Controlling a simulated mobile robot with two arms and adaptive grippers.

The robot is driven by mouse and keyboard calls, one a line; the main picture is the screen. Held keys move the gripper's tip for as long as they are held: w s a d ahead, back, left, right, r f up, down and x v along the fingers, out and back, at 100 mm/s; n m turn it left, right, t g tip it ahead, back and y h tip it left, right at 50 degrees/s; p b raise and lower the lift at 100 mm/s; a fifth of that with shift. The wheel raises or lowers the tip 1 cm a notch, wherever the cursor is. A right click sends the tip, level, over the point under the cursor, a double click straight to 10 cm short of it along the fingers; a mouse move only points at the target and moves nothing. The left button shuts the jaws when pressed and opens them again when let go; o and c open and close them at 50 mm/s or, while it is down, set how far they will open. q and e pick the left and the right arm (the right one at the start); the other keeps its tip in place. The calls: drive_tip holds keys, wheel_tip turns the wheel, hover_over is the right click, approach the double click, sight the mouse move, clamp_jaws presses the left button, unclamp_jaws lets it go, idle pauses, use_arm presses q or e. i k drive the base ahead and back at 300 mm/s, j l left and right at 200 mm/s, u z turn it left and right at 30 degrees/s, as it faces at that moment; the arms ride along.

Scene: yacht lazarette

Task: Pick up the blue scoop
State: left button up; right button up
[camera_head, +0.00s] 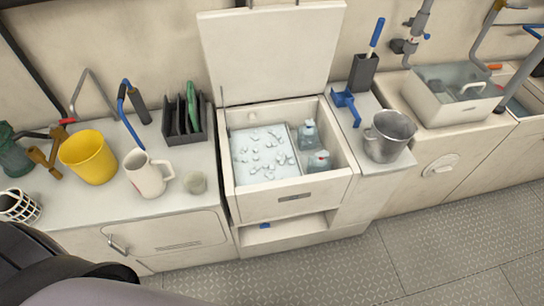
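The blue scoop (346,104) lies on the narrow counter just right of the open ice chest, behind a grey metal pitcher (389,136). Nothing holds it. It sits in front of a dark holder (363,72), from which a separate blue-handled tool (376,32) stands up. Neither of my grippers shows in the head view. Only dark and grey parts, which look like my own body or arm, fill the lower left corner.
The open chest (341,172) has a raised lid (272,50) and holds ice and two bottles. A sink (455,95) is at right. The floor (400,265) in front is clear.

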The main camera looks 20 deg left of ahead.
sight(348, 105)
drive_tip(key=l+u, duration=0.15)
drive_tip(key=u, duration=0.85)
drive_tip(key=l+u, duration=0.4)
drive_tip(key=l, duration=0.3)
drive_tip(key=l+u, duration=0.4)
drive_tip(key=l, duration=0.35)
drive_tip(key=k+l+u, duration=0.15)
drive_tip(key=l+u, duration=0.25)
drive_tip(key=l, duration=0.25)
